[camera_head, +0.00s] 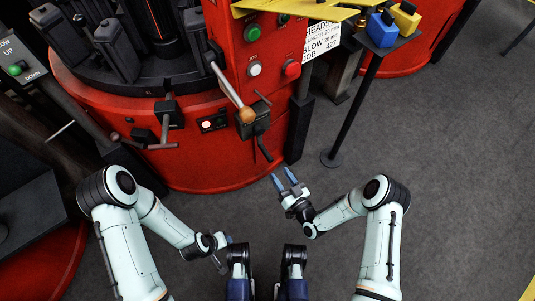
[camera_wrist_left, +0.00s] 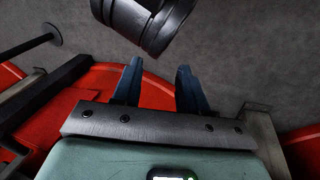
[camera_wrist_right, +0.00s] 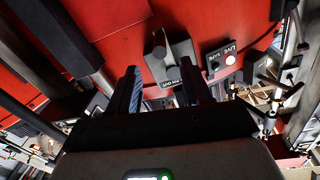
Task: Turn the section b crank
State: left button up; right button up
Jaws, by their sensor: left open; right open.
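A dark crank unit (camera_head: 252,122) with a bent handle (camera_head: 264,150) is mounted on the front of the red machine. A second dark unit with a T-shaped handle (camera_head: 160,146) is further left; I cannot read which is section b. My right gripper (camera_head: 282,175) is open and empty, just below and right of the bent handle, apart from it. In the right wrist view a grey labelled block (camera_wrist_right: 179,52) is ahead of its open fingers (camera_wrist_right: 160,92). My left gripper is low in the head view and mostly hidden; its open, empty fingers show in the left wrist view (camera_wrist_left: 157,85).
A lever with a wooden knob (camera_head: 247,115) is just above the crank unit. A lit lamp plate (camera_head: 213,123) is between the two units. Green, white and red buttons are on the red panel (camera_head: 270,50). A black post (camera_head: 350,115) stands to the right.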

jog(key=b, duration=0.2)
send_near(260, 145)
jog(key=w, duration=0.1)
jog(key=w+a+f, duration=0.1)
jog(key=w+a, duration=0.1)
jog(key=w, duration=0.1)
jog(key=shift+w+f, duration=0.1)
jog(key=shift+f, duration=0.05)
jog(key=shift+w+a, duration=0.2)
jog(key=shift+w, duration=0.25)
pick_arm(q)
jog(key=shift+t+y, duration=0.3)
jog(key=shift+t, duration=0.1)
jog(key=w+a+f, duration=0.1)
jog(key=w+f, duration=0.1)
jog(key=shift+w+a+f, duration=0.35)
jog(key=shift+a+f, duration=0.05)
pick_arm(e)
grip_shut()
